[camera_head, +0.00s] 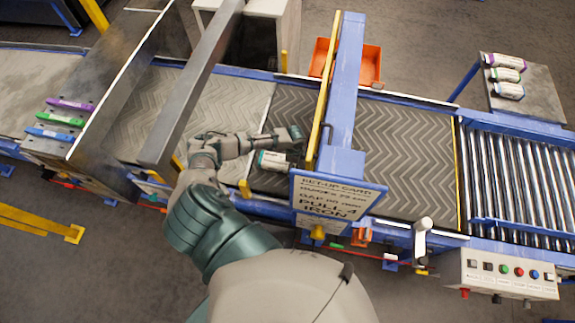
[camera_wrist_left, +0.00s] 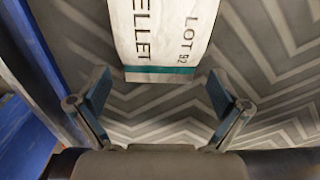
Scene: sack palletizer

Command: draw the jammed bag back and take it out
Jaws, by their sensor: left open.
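The jammed bag (camera_head: 272,160) is white with a teal band at its left end. It lies on the dark chevron belt against the blue gate (camera_head: 345,95) with its yellow edge bar. Its right end runs toward the gate, and I cannot tell how far under it goes. In the left wrist view the bag (camera_wrist_left: 166,35) shows black lettering, with its teal band facing me. My left gripper (camera_head: 295,135) is just above and beside the bag in the head view. Its two fingers (camera_wrist_left: 160,100) are open and empty, with the bag beyond them. My right gripper is not in view.
A set-up card sign (camera_head: 338,200) hangs at the gate's near side. A grey beam (camera_head: 195,85) crosses the belt at left. An orange bin (camera_head: 370,65) stands behind. Rollers (camera_head: 515,180) are at right, and a control box (camera_head: 505,275) is at lower right. The belt right of the gate is clear.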

